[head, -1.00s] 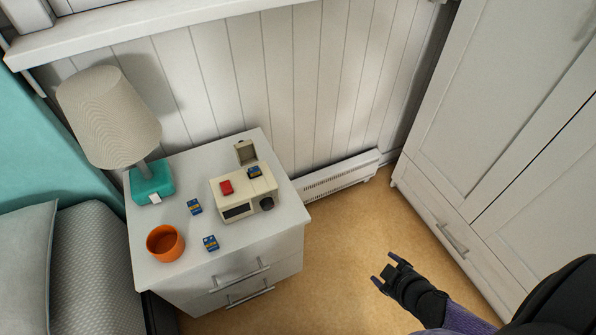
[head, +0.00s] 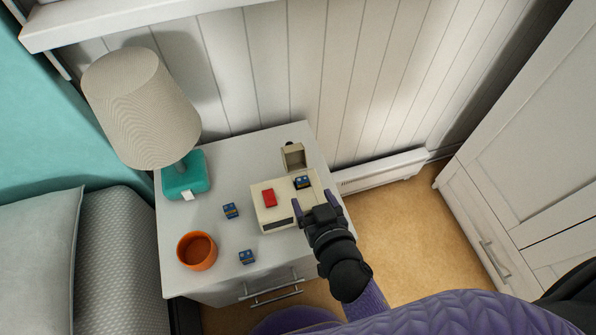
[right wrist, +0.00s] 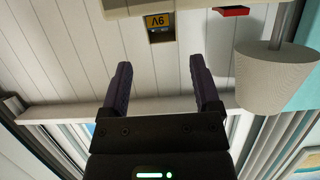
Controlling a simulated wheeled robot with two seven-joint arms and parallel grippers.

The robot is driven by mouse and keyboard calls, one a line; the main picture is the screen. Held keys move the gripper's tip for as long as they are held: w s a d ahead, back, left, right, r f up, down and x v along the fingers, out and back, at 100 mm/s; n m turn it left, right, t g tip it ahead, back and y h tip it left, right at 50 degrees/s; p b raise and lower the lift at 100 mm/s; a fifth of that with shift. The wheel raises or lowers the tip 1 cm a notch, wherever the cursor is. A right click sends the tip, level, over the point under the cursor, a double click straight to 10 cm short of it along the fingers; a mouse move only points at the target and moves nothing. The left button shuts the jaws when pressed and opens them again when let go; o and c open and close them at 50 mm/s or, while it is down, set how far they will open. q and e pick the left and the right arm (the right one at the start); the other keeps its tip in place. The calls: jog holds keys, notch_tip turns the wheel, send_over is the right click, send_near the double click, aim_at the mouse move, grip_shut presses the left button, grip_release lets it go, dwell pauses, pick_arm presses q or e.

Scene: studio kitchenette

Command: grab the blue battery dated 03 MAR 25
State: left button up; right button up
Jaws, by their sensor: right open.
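Three small blue batteries show in the head view. One battery (head: 302,182) is at the radio's top, by the raised lid. A second battery (head: 231,210) lies on the nightstand left of the radio, and a third battery (head: 247,257) lies nearer the front edge. No date is legible on any. My right gripper (head: 315,203) is open and empty, just in front of the battery at the radio and partly covering the radio's right front. In the right wrist view that battery (right wrist: 158,21) shows a yellow 9V label, beyond the open fingers (right wrist: 160,64). My left gripper is out of view.
The cream radio (head: 268,214) has a red piece (head: 268,197) on top and a raised lid (head: 293,156). An orange cup (head: 197,251) and a lamp (head: 142,108) with a teal base stand on the white nightstand (head: 205,292). A wall heater (head: 380,172) is behind right.

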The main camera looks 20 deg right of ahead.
aim_at(303, 182)
jog(key=b+x, duration=0.1)
jog(key=x, duration=0.2)
jog(key=f+b+x, duration=0.1)
jog(key=x, duration=0.3)
jog(key=shift+s+b, duration=0.15)
jog(key=shift+b, duration=0.2)
jog(key=shift+r, duration=0.15)
jog(key=shift+c, duration=0.4)
jog(key=c, duration=0.5)
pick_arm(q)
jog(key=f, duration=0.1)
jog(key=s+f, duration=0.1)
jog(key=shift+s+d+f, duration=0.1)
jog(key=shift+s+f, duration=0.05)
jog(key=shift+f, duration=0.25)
pick_arm(e)
grip_shut()
